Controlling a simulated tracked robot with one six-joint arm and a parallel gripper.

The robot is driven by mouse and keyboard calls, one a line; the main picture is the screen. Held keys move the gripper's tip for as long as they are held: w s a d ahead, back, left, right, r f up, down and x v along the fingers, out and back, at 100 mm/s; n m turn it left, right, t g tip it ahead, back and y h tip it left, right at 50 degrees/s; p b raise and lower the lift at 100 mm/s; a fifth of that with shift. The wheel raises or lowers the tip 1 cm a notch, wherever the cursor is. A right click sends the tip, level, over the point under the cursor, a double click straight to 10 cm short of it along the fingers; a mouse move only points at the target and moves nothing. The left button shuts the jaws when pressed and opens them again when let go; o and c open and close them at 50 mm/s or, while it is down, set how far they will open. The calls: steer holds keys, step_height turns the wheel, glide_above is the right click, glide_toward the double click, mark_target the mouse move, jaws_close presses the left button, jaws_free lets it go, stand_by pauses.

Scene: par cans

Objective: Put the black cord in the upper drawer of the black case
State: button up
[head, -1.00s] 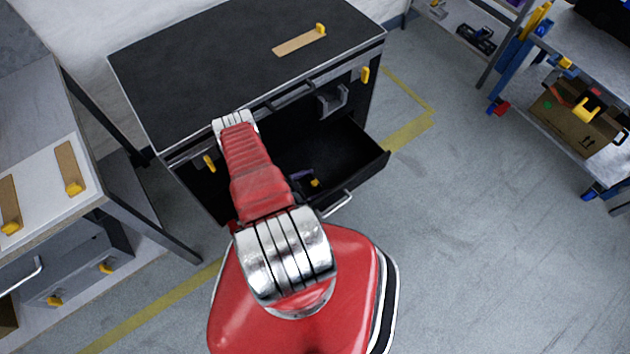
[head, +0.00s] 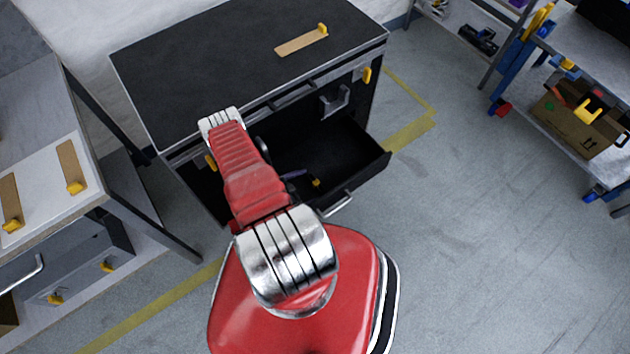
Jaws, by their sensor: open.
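The black case (head: 220,70) stands ahead, with a flat black top and light edges. One drawer (head: 350,150) is pulled out at its front, its handle (head: 338,205) towards me. I cannot tell whether it is the upper drawer. Inside it lie a small purple thing (head: 295,174) and a small yellow one (head: 316,182). I cannot make out the black cord against the dark interior. My red arm reaches over the left part of the open drawer. My gripper is hidden behind the arm; only a dark rounded part shows beside it.
A wooden strip with a yellow end (head: 302,41) lies on the case top. A bench (head: 60,225) with similar strips stands close on the left. A shelf with a cardboard box (head: 570,128) is at right. The floor (head: 480,250) between is clear.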

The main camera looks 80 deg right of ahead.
mark_target(313, 184)
steer(key=shift+v, duration=2.15)
steer(key=shift+w, duration=0.15)
